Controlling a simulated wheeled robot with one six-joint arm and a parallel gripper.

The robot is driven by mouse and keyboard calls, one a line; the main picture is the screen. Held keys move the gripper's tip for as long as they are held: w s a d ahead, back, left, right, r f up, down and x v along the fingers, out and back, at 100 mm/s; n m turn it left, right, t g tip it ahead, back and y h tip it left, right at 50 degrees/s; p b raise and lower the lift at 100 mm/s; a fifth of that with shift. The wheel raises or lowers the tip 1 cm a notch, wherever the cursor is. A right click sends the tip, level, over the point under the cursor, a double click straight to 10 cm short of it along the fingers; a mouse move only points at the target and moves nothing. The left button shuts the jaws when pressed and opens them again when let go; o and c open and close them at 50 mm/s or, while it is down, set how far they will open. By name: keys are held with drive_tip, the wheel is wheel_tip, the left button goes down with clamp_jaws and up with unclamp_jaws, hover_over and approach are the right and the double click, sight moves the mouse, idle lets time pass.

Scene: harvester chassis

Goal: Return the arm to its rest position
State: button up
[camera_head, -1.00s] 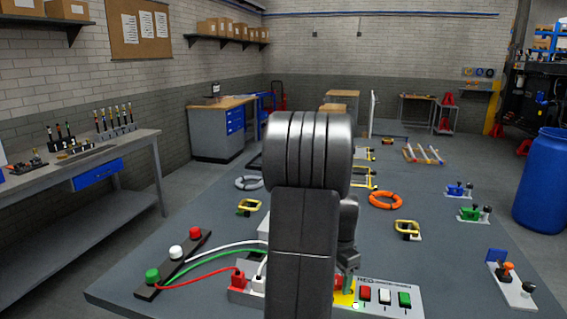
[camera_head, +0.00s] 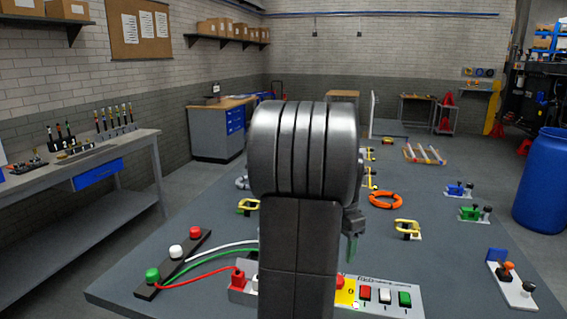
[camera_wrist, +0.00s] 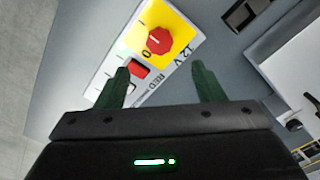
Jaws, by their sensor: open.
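My arm rises in the middle of the head view, and its thick grey link hides part of the table and of the switch panel. My gripper (camera_head: 351,248) shows just right of the arm, above the panel, pointing down. In the wrist view its two green fingers (camera_wrist: 164,82) stand apart with nothing between them. Beyond them lies the switch panel (camera_head: 430,299) with a red rotary knob (camera_wrist: 159,40) on a yellow plate and a red rocker switch (camera_wrist: 139,69). The fingers appear clear of the knob and the switch.
The grey table (camera_head: 440,262) carries a plug board with red, white and green cables at left, an orange ring (camera_head: 385,199), yellow handles (camera_head: 407,228) and several levers at right. A blue barrel (camera_head: 541,182) stands right of the table. A workbench (camera_head: 75,175) stands at left.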

wheel_tip(320, 180, down, 10)
drive_tip(key=shift+r, duration=0.1)
drive_tip(key=shift+f, duration=0.25)
drive_tip(key=n, duration=1.4)
drive_tip(key=shift+b, duration=0.4)
drive_tip(key=n, duration=0.4)
drive_tip(key=shift+r, duration=0.15)
